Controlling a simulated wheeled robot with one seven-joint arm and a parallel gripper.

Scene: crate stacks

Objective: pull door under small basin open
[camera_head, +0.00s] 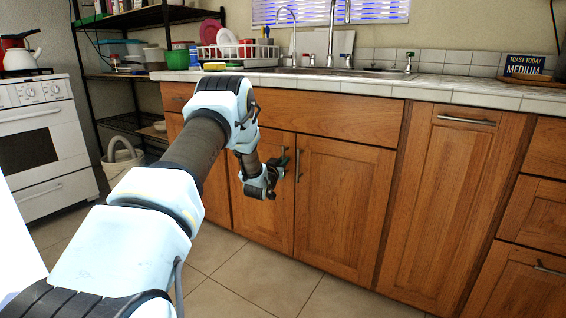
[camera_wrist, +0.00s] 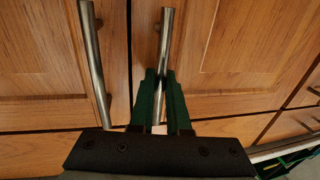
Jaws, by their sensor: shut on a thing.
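Two wooden doors stand side by side below the sink basin (camera_head: 325,71): a left door (camera_head: 262,222) and a right door (camera_head: 345,212). Both look closed. My gripper (camera_head: 282,164) is at the upper inner edge of the left door. In the wrist view, which appears upside down, my gripper (camera_wrist: 166,95) has its green fingers around a metal bar handle (camera_wrist: 166,38). This is the left door's handle, mostly hidden by the gripper in the head view. The right door's handle (camera_head: 299,165) is free beside it; it also shows in the wrist view (camera_wrist: 93,62).
A countertop (camera_head: 440,95) runs above the cabinets. A tall door (camera_head: 448,200) and drawers (camera_head: 541,215) are at the right. A white stove (camera_head: 45,140), a shelf rack and a bucket (camera_head: 122,162) are at the left. The tiled floor (camera_head: 255,285) before the doors is clear.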

